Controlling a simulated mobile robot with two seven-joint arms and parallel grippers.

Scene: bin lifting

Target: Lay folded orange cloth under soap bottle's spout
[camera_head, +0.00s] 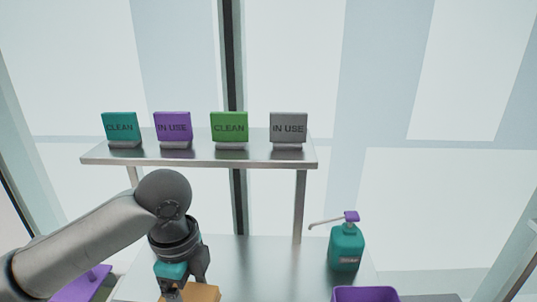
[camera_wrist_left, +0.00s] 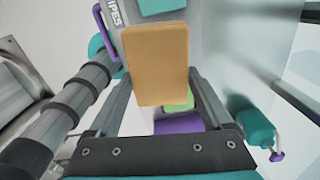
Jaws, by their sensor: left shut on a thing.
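The folded orange cloth (camera_head: 203,292) is at the bottom of the head view, partly cut off by the frame edge. In the left wrist view the cloth (camera_wrist_left: 157,62) is a flat tan-orange block between the fingers. My left gripper (camera_head: 187,284) is shut on it; its fingers also show in the wrist view (camera_wrist_left: 158,78). The teal soap bottle (camera_head: 345,248) stands upright on the metal table to the right, its thin spout (camera_head: 325,223) pointing left from a purple pump head. The bottle also shows in the wrist view (camera_wrist_left: 252,127). The cloth is well left of the spout. My right gripper is out of view.
A raised metal shelf (camera_head: 200,160) holds several coloured CLEAN and IN USE signs behind. A purple bin (camera_head: 365,292) stands in front of the bottle. Another purple thing (camera_head: 82,285) is at lower left. The metal table (camera_head: 262,262) is clear between gripper and bottle.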

